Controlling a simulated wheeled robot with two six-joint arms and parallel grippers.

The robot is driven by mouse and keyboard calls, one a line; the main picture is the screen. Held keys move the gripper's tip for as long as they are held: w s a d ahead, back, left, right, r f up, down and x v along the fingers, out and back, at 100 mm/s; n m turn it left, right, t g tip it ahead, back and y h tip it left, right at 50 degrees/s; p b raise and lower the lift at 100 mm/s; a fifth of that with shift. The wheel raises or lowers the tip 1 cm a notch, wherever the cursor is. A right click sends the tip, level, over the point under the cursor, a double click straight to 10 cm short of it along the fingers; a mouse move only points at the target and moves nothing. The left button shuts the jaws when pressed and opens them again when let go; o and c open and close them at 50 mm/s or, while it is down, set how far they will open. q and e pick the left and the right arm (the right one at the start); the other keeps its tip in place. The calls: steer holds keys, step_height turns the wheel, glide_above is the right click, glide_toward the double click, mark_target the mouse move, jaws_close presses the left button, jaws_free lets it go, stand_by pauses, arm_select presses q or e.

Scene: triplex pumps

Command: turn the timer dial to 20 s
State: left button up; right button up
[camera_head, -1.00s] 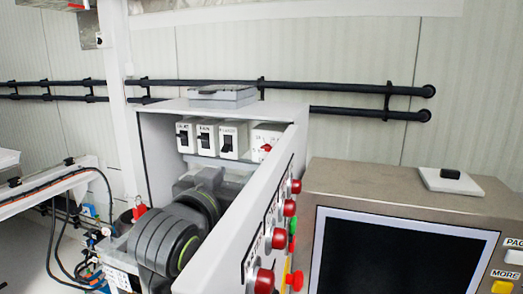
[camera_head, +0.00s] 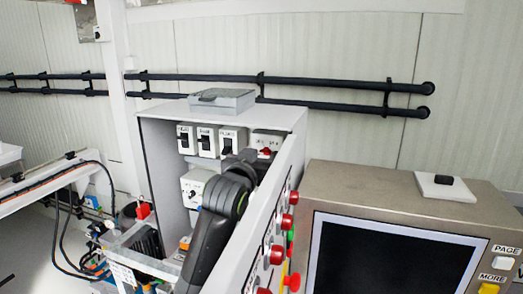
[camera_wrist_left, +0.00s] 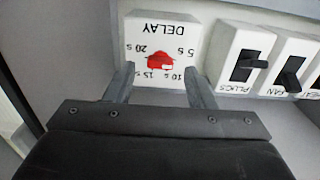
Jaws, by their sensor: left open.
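The timer dial (camera_wrist_left: 160,61) is a red knob on a white box marked DELAY (camera_wrist_left: 165,30), upside down in the left wrist view. Marks 5 s, 10 s, 15 s and 20 s surround it; I cannot tell which one it points at. In the head view the red dial (camera_head: 266,152) shows on the rightmost box of the cabinet's upper row. My left gripper (camera_wrist_left: 159,68) is open, its fingertips on either side of the dial's near edge with gaps showing. In the head view my dark left arm hides most of that gripper. My right gripper is out of view.
Several switch boxes (camera_head: 207,140) with black levers stand beside the dial box. A white box with a small knob (camera_head: 194,190) sits below. The cabinet's right wall (camera_head: 262,215) stands close to my arm and carries red and green buttons. A screen panel (camera_head: 395,255) is at the right.

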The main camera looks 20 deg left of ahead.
arm_select(q)
steer(key=shift+w, duration=0.45)
steer(key=c, duration=1)
